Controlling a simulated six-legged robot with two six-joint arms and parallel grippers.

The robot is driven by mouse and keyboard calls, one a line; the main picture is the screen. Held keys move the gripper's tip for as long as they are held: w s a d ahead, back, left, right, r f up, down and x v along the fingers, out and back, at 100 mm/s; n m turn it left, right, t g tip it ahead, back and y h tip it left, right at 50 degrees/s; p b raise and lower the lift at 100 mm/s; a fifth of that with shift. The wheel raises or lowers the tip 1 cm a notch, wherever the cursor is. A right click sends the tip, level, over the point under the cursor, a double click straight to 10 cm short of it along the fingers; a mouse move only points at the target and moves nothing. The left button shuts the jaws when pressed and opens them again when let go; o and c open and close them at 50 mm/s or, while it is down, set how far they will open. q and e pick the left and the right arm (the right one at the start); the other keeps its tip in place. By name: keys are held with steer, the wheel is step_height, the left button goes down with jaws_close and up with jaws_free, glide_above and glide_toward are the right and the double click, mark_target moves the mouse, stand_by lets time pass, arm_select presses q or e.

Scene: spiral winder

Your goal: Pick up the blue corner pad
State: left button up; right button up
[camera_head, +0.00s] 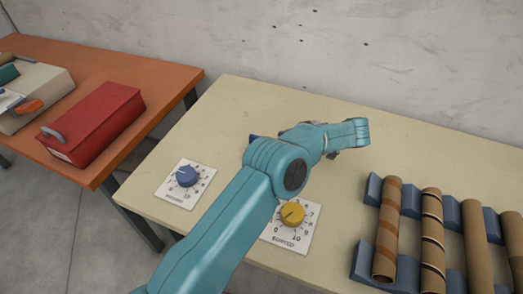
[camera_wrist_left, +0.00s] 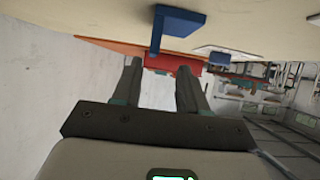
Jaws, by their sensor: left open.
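The blue corner pad (camera_wrist_left: 178,20) is an angled dark blue piece on the pale tabletop, at the top of the left wrist view, where the scene appears upside down. In the head view only a small blue tip (camera_head: 254,138) shows behind my left arm, probably the same pad; the rest is hidden. My left gripper (camera_wrist_left: 158,66) is open, with nothing between its fingers, apart from the pad. In the head view my arm mostly hides the gripper. My right gripper is in neither view.
A blue-knob dial (camera_head: 187,176) and a yellow-knob dial (camera_head: 292,214) lie on the pale table (camera_head: 235,105). Cardboard tubes (camera_head: 388,230) rest on blue racks at right. A red case (camera_head: 93,124) sits on the orange table (camera_head: 150,75) at left. A wall stands behind.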

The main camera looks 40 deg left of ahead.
arm_select(q)
steer(key=x, duration=0.3)
steer(key=shift+r, duration=0.1)
steer(key=x, duration=0.1)
steer(key=p+x, duration=0.1)
steer(key=x, duration=0.1)
steer(key=w+x, duration=0.1)
steer(key=x, duration=0.1)
steer(key=shift+a, duration=0.25)
jaws_close()
